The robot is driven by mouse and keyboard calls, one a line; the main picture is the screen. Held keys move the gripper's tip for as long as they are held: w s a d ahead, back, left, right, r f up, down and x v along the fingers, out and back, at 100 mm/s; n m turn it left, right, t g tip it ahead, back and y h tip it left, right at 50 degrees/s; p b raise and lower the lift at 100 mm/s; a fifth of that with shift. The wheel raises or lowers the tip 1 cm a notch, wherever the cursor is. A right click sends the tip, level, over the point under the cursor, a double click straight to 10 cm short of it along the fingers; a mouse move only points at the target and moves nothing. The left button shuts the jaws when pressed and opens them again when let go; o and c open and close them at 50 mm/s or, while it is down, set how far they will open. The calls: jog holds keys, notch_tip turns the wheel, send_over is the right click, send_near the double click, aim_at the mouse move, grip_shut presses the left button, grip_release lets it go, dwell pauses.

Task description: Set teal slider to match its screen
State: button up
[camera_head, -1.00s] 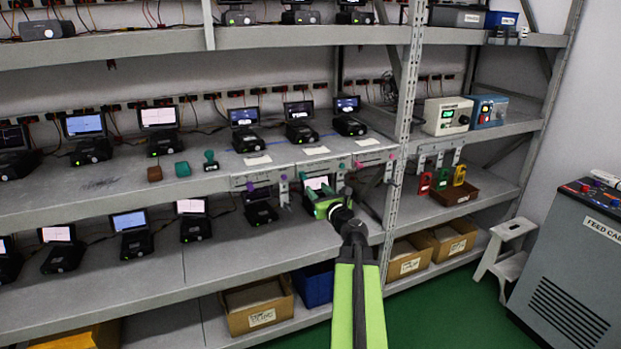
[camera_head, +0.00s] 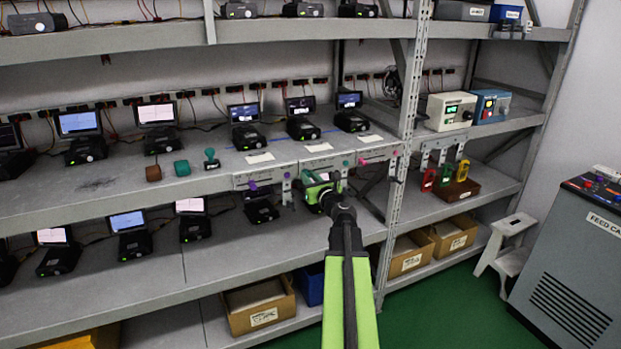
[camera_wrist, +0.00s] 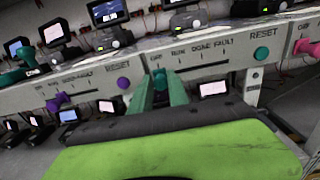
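The middle panel (camera_head: 320,165) on the shelf's front edge shows in the wrist view (camera_wrist: 215,68) with position labels, a slot and a RESET button (camera_wrist: 261,53). My gripper (camera_head: 314,184) is at the left part of this panel. In the wrist view its two green fingers (camera_wrist: 160,92) stand apart, pointing at the slot. A small teal knob, the slider (camera_wrist: 159,76), seems to show between the fingertips; I cannot tell whether they touch it. The middle monitor (camera_head: 300,106) above the panel is dark with pale text too small to read.
A panel with a purple slider (camera_head: 252,185) is to the left and one with a pink slider (camera_head: 363,161) to the right. Brown, teal and green stamps or blocks (camera_head: 182,168) stand on the shelf. A rack upright (camera_head: 408,120) is right of the panels. Free air lies before the shelf.

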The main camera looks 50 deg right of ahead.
grip_shut()
dwell(1.1)
